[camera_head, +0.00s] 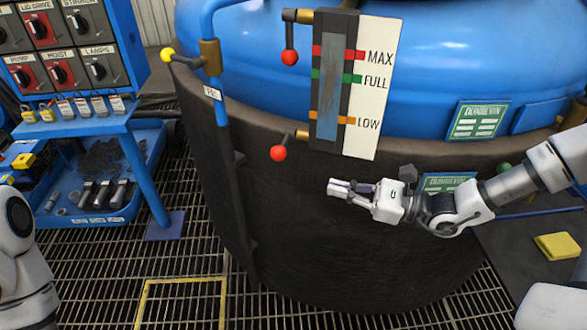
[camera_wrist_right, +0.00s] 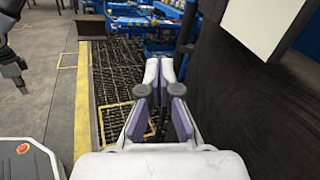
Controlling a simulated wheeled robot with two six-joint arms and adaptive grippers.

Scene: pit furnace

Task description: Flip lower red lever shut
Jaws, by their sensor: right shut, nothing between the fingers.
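The lower red lever (camera_head: 278,153) is a red ball on a short dark arm. It hangs down and left from the brass fitting at the bottom of the level gauge, beside the LOW mark. My right gripper (camera_head: 334,188) is shut and empty, pointing left. In the picture it is below and right of the red ball, clearly apart from it. The right wrist view shows its fingers (camera_wrist_right: 159,72) together at the tips; the lever cannot be made out there. Of my left arm, a white link shows at the head view's left edge. A dark end part shows at the wrist view's left edge.
An upper red lever (camera_head: 289,57) hangs at the gauge's top. The gauge (camera_head: 329,90) stands against the blue lid and dark furnace wall (camera_head: 290,240). A blue pipe with a yellow ball (camera_head: 168,55) is left. A control panel and blue rack (camera_head: 75,125) stand further left over grating.

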